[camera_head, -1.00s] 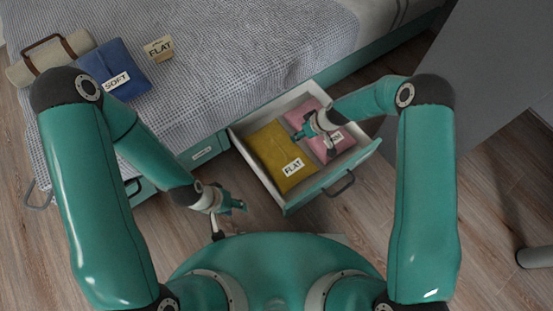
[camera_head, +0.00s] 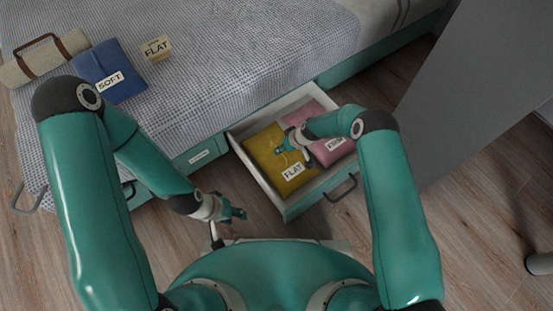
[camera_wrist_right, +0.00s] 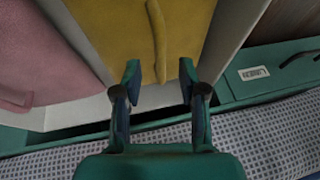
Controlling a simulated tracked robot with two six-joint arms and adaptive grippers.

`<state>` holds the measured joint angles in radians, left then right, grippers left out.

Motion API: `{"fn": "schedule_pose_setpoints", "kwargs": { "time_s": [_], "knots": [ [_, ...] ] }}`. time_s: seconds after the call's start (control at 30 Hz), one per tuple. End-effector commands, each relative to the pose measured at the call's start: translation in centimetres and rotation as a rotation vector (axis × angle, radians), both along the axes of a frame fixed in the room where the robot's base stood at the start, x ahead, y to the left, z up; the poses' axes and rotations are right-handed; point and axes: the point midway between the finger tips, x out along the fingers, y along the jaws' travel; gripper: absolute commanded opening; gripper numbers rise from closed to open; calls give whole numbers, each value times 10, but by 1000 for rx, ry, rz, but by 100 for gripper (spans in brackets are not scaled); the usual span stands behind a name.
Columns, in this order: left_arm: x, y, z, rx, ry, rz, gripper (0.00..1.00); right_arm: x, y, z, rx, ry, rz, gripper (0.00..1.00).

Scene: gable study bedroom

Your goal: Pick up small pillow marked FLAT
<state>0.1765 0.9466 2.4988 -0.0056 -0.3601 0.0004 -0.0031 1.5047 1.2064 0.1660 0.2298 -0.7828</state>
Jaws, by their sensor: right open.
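The yellow pillow (camera_head: 267,146) with a white label reading FLAT lies in the open drawer (camera_head: 300,206) under the bed. In the right wrist view the yellow pillow (camera_wrist_right: 120,30) fills the upper middle, with a raised seam or strap along it.
A pink pillow (camera_head: 303,117) lies beside the yellow one in the drawer. A grey panel (camera_head: 470,90) stands at the right.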

Motion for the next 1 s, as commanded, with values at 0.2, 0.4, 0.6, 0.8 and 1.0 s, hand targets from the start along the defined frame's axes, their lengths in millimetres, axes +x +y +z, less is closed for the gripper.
{"fn": "schedule_pose_setpoints", "kwargs": {
  "time_s": [0.2, 0.4, 0.6, 0.8, 1.0],
  "knots": [
    [0, 0, -13, 0, 0, 0, 40, 5, 11, -24, 0, -2, 0, 41],
    [0, 0, -12, 0, 0, 0, 40, 5, 11, -24, 0, 0, 1, 41],
    [0, 0, -12, 0, 0, 0, 40, 4, 11, -24, 0, 0, 1, 16],
    [0, 0, -12, 0, 0, 0, 40, 5, 11, -24, 0, 0, 1, 0],
    [0, 0, -12, 0, 0, 0, 40, 5, 11, -24, 0, -2, 0, 0]
  ]
}}
